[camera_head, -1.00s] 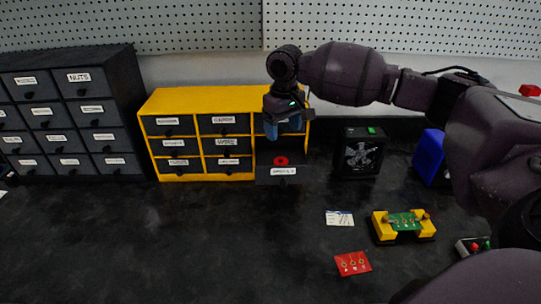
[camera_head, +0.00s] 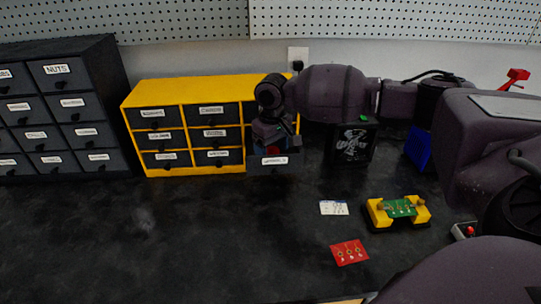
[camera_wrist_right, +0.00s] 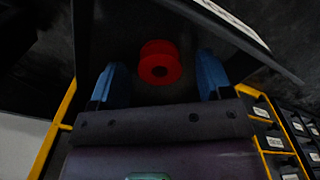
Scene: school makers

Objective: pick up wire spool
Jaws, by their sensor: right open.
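The red wire spool (camera_wrist_right: 160,63) lies in an open drawer in the right wrist view, its end with a dark centre hole facing the camera. In the head view, the drawer (camera_head: 274,165) is pulled out of the yellow cabinet (camera_head: 215,87), and my arm and gripper mostly hide the spool. My right gripper (camera_head: 272,148) is low at the drawer's opening. In the right wrist view, the open gripper (camera_wrist_right: 160,80) has one blue finger on each side of the spool, with visible gaps between. My left gripper is not in view.
A dark drawer cabinet (camera_head: 93,55) stands at the left. A black fan box (camera_head: 352,145), a blue bin (camera_head: 418,148), a yellow holder with a green board (camera_head: 397,211), a white card (camera_head: 333,208) and a red board (camera_head: 350,252) are at the right. The front-left bench is clear.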

